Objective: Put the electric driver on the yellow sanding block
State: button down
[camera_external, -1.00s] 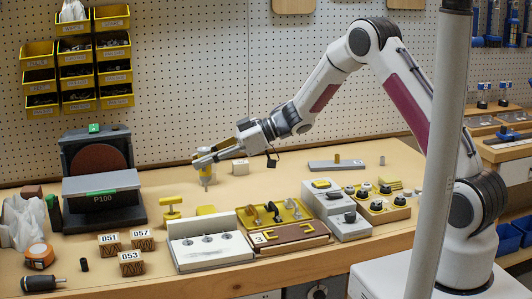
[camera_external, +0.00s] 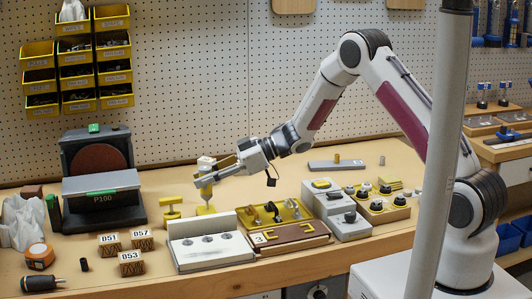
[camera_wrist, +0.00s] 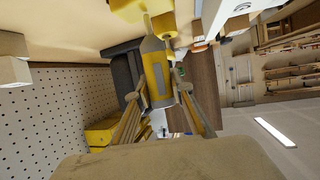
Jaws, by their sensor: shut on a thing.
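The electric driver has a yellow body with a grey panel and a narrow grey tip; its body (camera_wrist: 156,72) is between my fingers in the wrist view. My gripper (camera_external: 208,178) is shut on it and holds it roughly upright, tip down. It also shows in the wrist view (camera_wrist: 157,92). The yellow sanding block (camera_external: 205,210) lies on the bench below the driver. In the wrist view, yellow shapes (camera_wrist: 128,9) lie beyond the driver's tip. I cannot tell whether the tip touches the block.
A yellow T-shaped piece (camera_external: 171,208) stands just left. The P100 sander (camera_external: 100,180) is at the left. The bench behind my gripper is mostly clear.

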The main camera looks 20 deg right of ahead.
jog(key=shift+f, duration=0.15)
jog(key=c, duration=1.8)
grip_release()
jog(key=shift+o, duration=0.2)
jog(key=shift+d+r, duration=0.25)
jog(key=shift+d, duration=0.1)
jog(key=v, duration=1.1)
jog(key=shift+s, duration=0.15)
jog(key=shift+d, duration=0.1)
